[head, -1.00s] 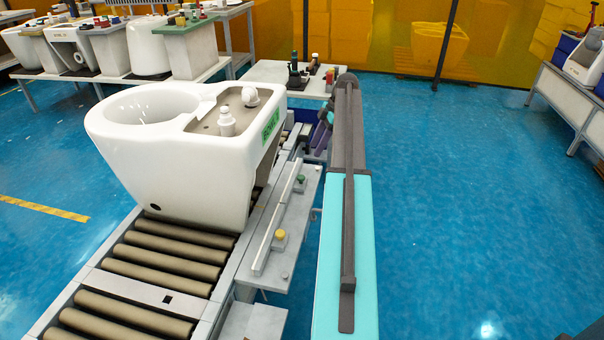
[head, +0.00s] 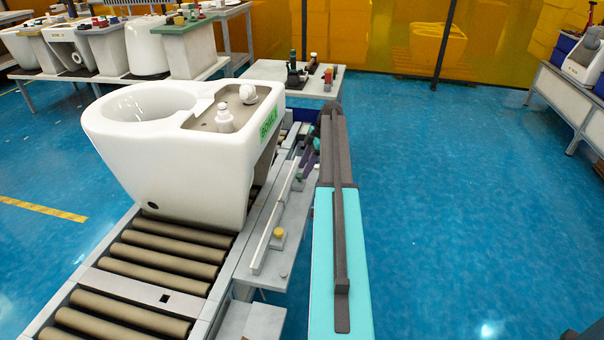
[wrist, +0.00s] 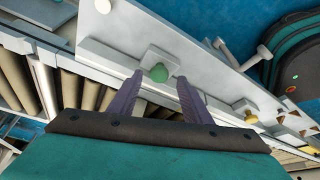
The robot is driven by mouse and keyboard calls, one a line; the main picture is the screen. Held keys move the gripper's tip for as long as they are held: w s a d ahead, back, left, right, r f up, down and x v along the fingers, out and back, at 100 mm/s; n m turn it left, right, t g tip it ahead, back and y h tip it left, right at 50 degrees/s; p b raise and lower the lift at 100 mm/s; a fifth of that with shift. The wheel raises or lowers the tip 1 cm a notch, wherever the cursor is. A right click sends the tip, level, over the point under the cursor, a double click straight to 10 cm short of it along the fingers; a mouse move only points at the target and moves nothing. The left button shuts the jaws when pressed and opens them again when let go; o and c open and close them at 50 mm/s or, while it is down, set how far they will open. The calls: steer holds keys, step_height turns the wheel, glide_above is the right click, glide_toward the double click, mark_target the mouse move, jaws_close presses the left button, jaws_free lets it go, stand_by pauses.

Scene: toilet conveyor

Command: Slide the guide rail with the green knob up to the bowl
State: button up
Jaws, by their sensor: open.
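The white bowl (head: 165,165) stands on the conveyor, with a green label on its right side. The guide rail (head: 265,247) is a pale bar on the side plate to the right of the bowl, apart from it at the near end. The green knob (wrist: 159,73) sits on a small block on the rail in the wrist view; in the head view my gripper largely hides it. My gripper (wrist: 159,79) is open, its purple fingers pointing at the knob, one to either side of it in the picture. I cannot tell whether they touch it.
A yellow knob (head: 278,233) sits nearer along the rail and also shows in the wrist view (wrist: 251,117). Conveyor rollers (head: 165,245) run under the bowl. A small table (head: 320,85) with tools stands behind. The blue floor to the right is clear.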

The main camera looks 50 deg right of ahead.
mark_target(296, 180)
steer(key=shift+x, duration=1.15)
jaws_close()
